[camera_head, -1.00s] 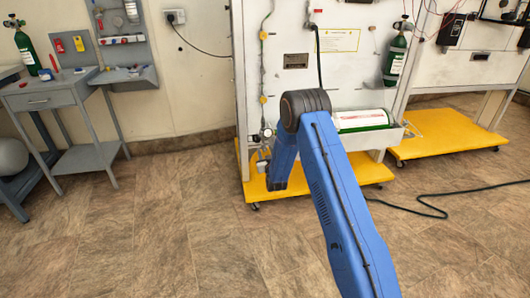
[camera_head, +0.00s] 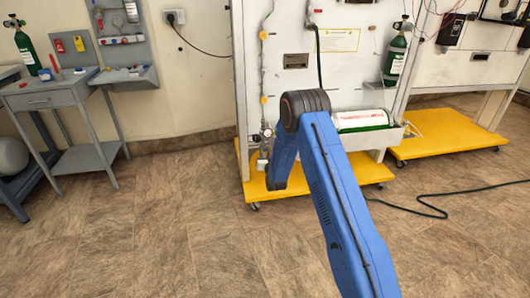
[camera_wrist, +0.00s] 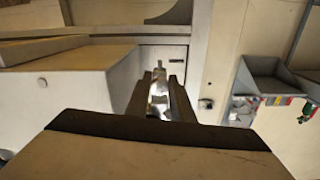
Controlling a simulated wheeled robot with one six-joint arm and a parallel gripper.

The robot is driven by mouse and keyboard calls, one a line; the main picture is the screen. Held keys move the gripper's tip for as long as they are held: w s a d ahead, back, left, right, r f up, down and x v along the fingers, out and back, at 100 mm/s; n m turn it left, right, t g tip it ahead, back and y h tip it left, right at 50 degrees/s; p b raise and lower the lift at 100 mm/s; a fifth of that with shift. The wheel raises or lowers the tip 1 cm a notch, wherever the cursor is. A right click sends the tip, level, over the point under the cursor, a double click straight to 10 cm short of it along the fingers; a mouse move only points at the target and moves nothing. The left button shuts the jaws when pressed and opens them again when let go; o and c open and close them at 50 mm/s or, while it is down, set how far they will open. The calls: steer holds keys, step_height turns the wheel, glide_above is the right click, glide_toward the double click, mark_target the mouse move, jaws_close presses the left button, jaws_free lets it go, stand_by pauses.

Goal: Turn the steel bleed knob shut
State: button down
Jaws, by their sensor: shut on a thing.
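In the wrist view the two dark fingers of my gripper (camera_wrist: 160,98) are closed on a shiny steel part, the bleed knob (camera_wrist: 159,88), which shows between them. Its upper end stands out past the fingertips. The fingers hide its sides, so I cannot tell how far it is turned. In the head view my gripper (camera_head: 262,160) is small, at the lower left of the white trainer panel (camera_head: 275,90), close to the gauge and pipe fittings. The knob is too small to make out there.
A green and white cylinder (camera_head: 362,120) lies on the trainer's shelf, right of my arm. The yellow base (camera_head: 345,172) runs along the floor. A grey table (camera_head: 60,95) stands at the left. A black hose (camera_head: 430,208) lies on the floor at the right.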

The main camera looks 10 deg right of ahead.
steer(key=shift+m, duration=0.8)
steer(key=c, duration=1.5)
jaws_free()
steer(key=shift+c, duration=0.2)
steer(key=shift+s, duration=0.1)
steer(key=s, duration=1.7)
steer(key=shift+s, duration=0.1)
steer(key=shift+r, duration=0.1)
